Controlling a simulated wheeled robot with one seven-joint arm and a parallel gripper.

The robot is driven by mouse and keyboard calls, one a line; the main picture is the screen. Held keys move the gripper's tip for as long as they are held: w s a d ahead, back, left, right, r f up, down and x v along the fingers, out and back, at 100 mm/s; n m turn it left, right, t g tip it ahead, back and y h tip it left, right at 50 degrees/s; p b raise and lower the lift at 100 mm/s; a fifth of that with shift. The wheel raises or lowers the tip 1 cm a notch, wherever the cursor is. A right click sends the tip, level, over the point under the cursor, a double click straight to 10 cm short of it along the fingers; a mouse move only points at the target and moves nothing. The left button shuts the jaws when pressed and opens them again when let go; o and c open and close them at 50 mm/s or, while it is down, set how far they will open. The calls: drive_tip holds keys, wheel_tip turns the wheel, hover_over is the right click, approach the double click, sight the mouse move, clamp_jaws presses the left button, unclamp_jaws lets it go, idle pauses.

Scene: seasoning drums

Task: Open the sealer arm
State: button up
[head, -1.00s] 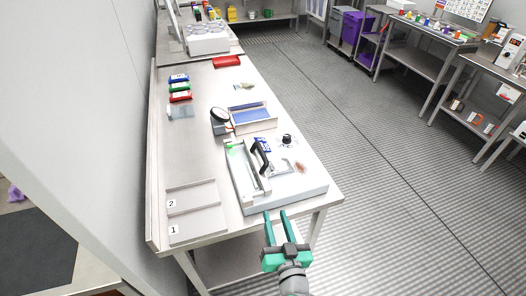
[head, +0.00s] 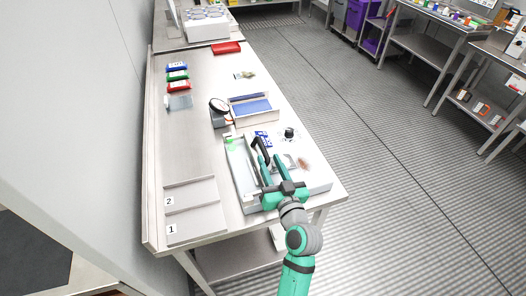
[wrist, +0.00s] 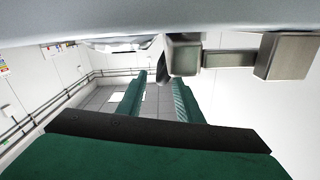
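The sealer (head: 234,168) is a pale, long unit near the front right of the table. Its sealer arm, with a black handle (head: 261,149), lies lengthwise along it and looks lowered. My gripper (head: 268,167) is over the front of the sealer, its green fingers pointing towards the handle. In the wrist view the two fingers (wrist: 158,95) are apart, with no object clearly held. Metal sealer parts (wrist: 186,56) and a small dark piece show close by the fingertips. I cannot tell whether the fingers touch the arm.
Red, green and blue packs (head: 178,77) lie at the back left. Numbered metal trays (head: 196,213) lie at the front left. The table's right edge is close by.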

sight(264, 149)
drive_tip(key=shift+x, duration=2.7)
drive_tip(key=shift+a, duration=0.15)
clamp_jaws()
